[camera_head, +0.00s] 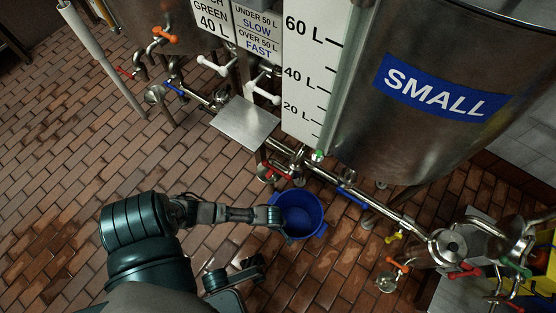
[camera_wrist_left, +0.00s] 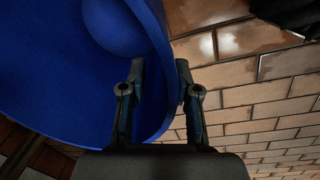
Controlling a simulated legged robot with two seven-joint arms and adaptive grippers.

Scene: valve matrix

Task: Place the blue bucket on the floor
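The blue bucket (camera_head: 303,212) is upright at or very near the brick floor, below the steel pipe. A gap beneath it cannot be made out. My left gripper (camera_head: 277,217) is at its left rim. In the left wrist view the bucket (camera_wrist_left: 50,75) fills the upper left, and my gripper's fingers (camera_wrist_left: 160,85) straddle its wall, one inside and one outside, close together on it. The bucket looks empty inside. My right gripper cannot be made out in either view.
The brick floor (camera_head: 60,180) is clear to the left. The tank marked SMALL (camera_head: 400,140) and a steel pipe (camera_head: 335,182) with valves stand behind the bucket. A metal plate (camera_head: 245,122) is above left. A yellow-handled valve (camera_head: 394,237) and more fittings are to the right.

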